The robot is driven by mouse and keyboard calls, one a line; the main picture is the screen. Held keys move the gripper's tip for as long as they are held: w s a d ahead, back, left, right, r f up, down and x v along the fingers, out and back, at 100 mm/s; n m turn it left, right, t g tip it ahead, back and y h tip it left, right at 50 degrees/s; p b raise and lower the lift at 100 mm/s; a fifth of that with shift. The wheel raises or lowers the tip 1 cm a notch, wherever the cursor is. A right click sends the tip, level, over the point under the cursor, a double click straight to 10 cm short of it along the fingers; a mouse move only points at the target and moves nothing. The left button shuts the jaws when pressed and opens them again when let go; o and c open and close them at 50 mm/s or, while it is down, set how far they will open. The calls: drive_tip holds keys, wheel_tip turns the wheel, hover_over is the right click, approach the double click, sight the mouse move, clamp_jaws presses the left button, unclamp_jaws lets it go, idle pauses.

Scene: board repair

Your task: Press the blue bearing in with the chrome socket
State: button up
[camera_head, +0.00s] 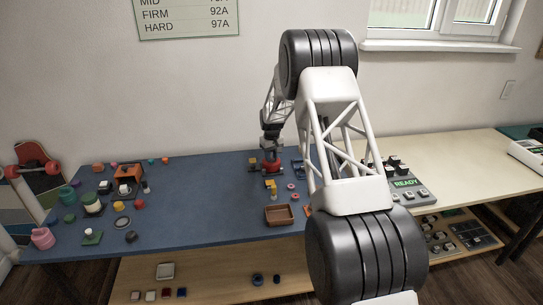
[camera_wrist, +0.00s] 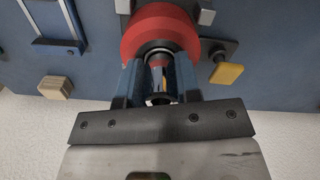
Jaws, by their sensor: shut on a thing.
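My gripper (camera_wrist: 160,88) is shut on a shiny cylindrical piece (camera_wrist: 157,62), which looks like the chrome socket. It sits between the two blue-grey fingers and points at the middle of a red wheel (camera_wrist: 160,22). I cannot tell whether the socket touches the wheel's centre. The blue bearing cannot be made out; the socket and fingers cover the wheel's middle. In the head view my gripper (camera_head: 271,150) is directly above the red wheel (camera_head: 272,167), near the back of the blue bench mat.
A yellow-handled part (camera_wrist: 227,73) lies right of the wheel, and a wooden block (camera_wrist: 55,87) lies left. In the head view a brown tray (camera_head: 278,222) is in front, with a READY device (camera_head: 405,183) at right. Several small parts crowd the left; mid-left mat (camera_head: 200,200) is clear.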

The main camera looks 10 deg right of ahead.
drive_tip(key=shift+r, duration=3.45)
drive_tip(key=shift+d, duration=0.1)
